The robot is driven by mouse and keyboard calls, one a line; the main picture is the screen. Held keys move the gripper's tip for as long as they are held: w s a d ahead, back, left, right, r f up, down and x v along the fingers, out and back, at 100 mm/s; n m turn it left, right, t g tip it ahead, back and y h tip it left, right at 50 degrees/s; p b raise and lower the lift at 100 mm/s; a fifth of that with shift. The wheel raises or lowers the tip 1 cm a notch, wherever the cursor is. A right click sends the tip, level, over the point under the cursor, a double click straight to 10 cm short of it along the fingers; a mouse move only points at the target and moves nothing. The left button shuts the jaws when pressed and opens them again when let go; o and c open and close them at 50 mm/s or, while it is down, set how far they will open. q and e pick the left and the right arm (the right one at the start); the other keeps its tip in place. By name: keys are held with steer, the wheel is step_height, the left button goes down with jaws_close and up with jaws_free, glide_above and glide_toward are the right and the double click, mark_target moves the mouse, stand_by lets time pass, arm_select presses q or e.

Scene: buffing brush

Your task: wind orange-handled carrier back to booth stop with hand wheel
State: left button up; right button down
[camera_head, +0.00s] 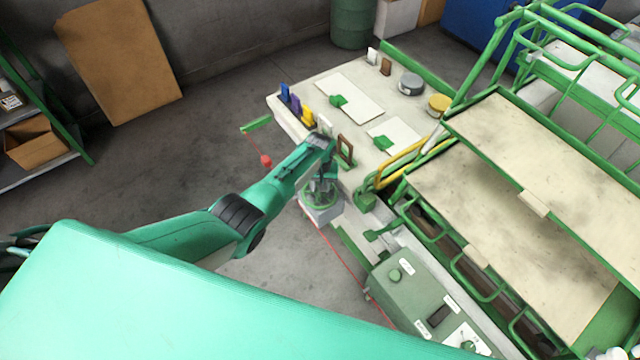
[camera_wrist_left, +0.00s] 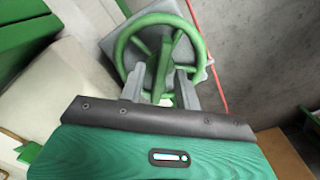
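A green hand wheel (camera_head: 321,204) sits on a grey box beside the bench; its rim and spokes also show in the left wrist view (camera_wrist_left: 120,48). My left gripper (camera_head: 322,186) is over the wheel. In the left wrist view its two grey fingers (camera_wrist_left: 159,82) are apart, with green wheel parts between and beside them; I cannot tell whether they touch. A yellow-orange curved bar (camera_head: 397,166) stands at the edge of the green-framed machine; I cannot tell whether it is the carrier's handle. The booth stop is not clearly identifiable. My right gripper is not in view.
A white bench (camera_head: 352,123) holds colored tags, green-clipped sheets and round tins. A green control box (camera_head: 410,292) stands near the wheel. Green rails and pale panels (camera_head: 515,215) fill the right. A red line with a red piece (camera_head: 266,161) hangs left of the bench.

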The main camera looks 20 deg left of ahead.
arm_select(q)
steer(key=shift+r, duration=0.1)
step_height(320, 180, up, 14)
steer(key=b, duration=0.1)
steer(key=shift+f, duration=0.2)
stand_by(0.3)
